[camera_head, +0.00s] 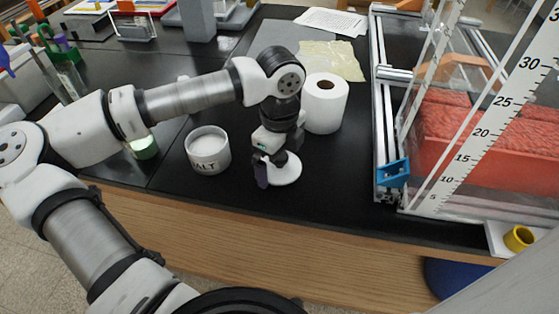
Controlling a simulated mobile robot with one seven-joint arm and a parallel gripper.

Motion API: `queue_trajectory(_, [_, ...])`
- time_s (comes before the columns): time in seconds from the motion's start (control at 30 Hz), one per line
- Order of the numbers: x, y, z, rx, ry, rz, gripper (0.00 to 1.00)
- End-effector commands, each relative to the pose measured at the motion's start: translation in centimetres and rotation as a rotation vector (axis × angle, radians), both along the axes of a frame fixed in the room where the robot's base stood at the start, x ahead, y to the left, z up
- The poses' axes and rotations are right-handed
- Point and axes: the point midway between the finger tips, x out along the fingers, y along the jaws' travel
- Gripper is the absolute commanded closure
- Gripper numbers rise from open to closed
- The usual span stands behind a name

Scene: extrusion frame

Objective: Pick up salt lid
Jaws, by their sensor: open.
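The salt lid (287,172) is a flat white disc lying on the black bench top near its front edge. My gripper (276,172) is right over the lid, pointing down, with its dark fingers at the lid's left and upper part. It is open. I cannot tell whether the fingers touch the lid, and they hide part of it. The white salt container (208,153) stands uncovered to the left of the lid, with white salt inside and "ALT" readable on its side.
A paper towel roll (325,105) stands just behind my gripper. To the right is an aluminium extrusion frame (380,120) with a blue bracket (393,173) and a clear scaled tank holding red material (455,130). A green-and-white item (143,147) stands left, under my arm.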

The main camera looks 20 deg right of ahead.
Motion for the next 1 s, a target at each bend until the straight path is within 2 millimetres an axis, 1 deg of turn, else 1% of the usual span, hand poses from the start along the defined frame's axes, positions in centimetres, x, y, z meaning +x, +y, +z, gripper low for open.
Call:
queue_trajectory(0.2, [0.0,0.0,-0.1,-0.001,-0.001,0.000,0.00])
queue_trajectory(0.4, [0.0,0.0,-0.1,-0.001,-0.001,0.001,0.26])
queue_trajectory(0.47, [0.0,0.0,-0.1,-0.001,-0.001,0.001,0.34])
queue_trajectory(0.5, [0.0,0.0,-0.1,-0.001,-0.001,0.001,0.36])
queue_trajectory(0.8, [0.1,0.0,0.2,-0.001,-0.001,0.001,0.37])
queue_trajectory(0.93, [0.1,0.0,1.2,-0.001,-0.003,0.003,0.37])
queue_trajectory(1.0, [0.1,0.0,2.2,-0.002,-0.005,0.003,0.37])
